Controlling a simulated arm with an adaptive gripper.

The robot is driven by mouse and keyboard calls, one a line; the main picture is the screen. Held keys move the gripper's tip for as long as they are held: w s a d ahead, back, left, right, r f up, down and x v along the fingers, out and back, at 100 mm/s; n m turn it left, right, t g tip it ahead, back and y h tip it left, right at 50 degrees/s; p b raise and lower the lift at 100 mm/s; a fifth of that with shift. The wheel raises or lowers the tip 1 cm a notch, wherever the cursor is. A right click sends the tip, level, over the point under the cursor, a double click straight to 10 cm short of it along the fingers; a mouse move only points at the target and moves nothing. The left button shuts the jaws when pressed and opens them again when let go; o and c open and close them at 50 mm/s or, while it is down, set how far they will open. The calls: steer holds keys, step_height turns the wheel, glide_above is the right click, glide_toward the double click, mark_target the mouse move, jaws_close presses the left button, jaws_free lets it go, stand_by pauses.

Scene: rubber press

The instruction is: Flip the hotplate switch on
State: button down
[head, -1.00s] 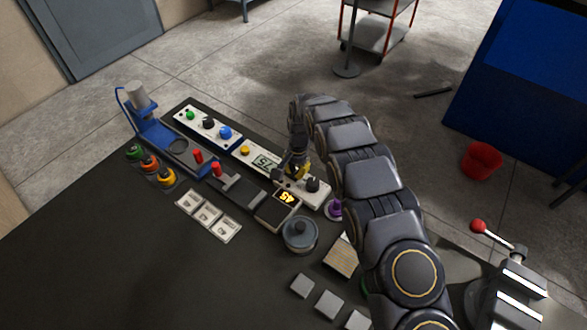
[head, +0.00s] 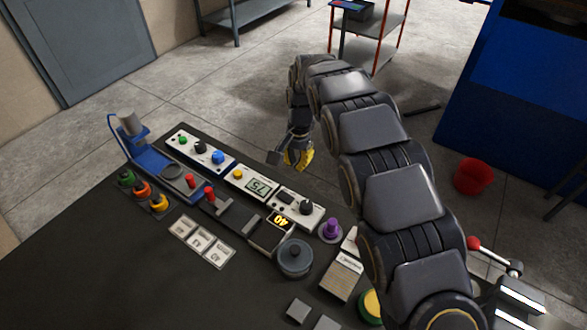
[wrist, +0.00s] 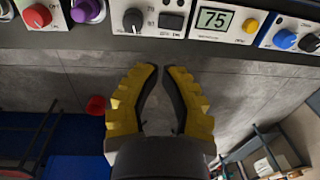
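The white panel (head: 297,209) has a black knob (head: 307,207) and a small black rocker switch (head: 286,196). In the wrist view the switch (wrist: 171,20) sits between the knob (wrist: 133,20) and the 75 display panel. I take it as the hotplate switch, but its label is too small to read. Its on or off position cannot be told. My gripper (head: 288,157) hangs beyond the panel's far side, apart from it. In the wrist view, its yellow fingers (wrist: 162,72) have a narrow empty gap between the tips.
A panel with a 75 display (head: 260,187) adjoins on the left. A purple knob (head: 331,230) stands to the right, and a round grey pot-like object (head: 295,258) in front. My arm covers the table's right part. Open floor lies beyond the table.

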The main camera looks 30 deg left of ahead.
mark_target(283, 194)
stand_by(0.3)
steer(key=shift+a+r+y, duration=0.3)
steer(key=shift+a+y, duration=0.2)
steer(key=shift+a, duration=0.2)
steer(key=shift+f, duration=0.15)
steer(key=f, duration=0.4)
steer(key=a+f, duration=0.1)
steer(key=f, duration=0.4)
steer(key=a+f, duration=0.1)
steer(key=f, duration=0.3)
steer(key=shift+a+f, duration=0.1)
steer(key=shift+f, duration=0.2)
